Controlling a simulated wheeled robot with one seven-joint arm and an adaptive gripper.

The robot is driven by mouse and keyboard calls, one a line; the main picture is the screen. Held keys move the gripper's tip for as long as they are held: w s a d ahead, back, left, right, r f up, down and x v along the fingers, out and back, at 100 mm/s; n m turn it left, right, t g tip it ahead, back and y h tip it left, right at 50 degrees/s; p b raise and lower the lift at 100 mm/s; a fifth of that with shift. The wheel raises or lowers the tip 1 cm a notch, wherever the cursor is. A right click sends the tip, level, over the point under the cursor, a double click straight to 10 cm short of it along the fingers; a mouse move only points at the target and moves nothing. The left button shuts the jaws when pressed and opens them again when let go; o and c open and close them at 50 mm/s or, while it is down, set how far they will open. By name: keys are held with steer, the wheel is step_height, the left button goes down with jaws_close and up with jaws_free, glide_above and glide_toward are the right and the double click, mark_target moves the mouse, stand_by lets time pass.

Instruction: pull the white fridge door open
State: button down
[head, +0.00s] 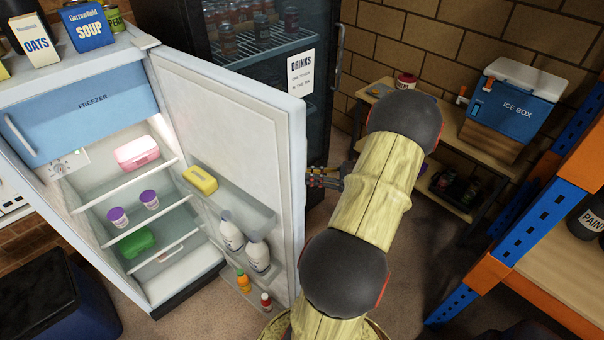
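The white fridge (95,58) stands at the left with its door (225,125) swung wide open, the door's inner side and shelves facing the view. My gripper (312,178) is at the door's free edge, on its outer side, partly hidden behind my arm. Its fingertips seem to reach to the door edge, but I cannot tell whether they touch it or grip a handle. The door's handle is hidden. Inside the fridge are a pink box (136,153), purple-lidded tubs (118,217) and a green box (137,242).
A dark drinks cooler (270,50) stands behind the open door. A low bench with an ice box (515,100) is at the back right. An orange and blue rack (540,215) stands at the right. A dark bin (60,305) is at the lower left.

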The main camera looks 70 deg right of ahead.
steer(key=shift+d, duration=0.15)
steer(key=c, duration=1.8)
jaws_free()
steer(key=shift+c, duration=0.2)
steer(key=shift+s, duration=0.1)
steer(key=v, duration=1.2)
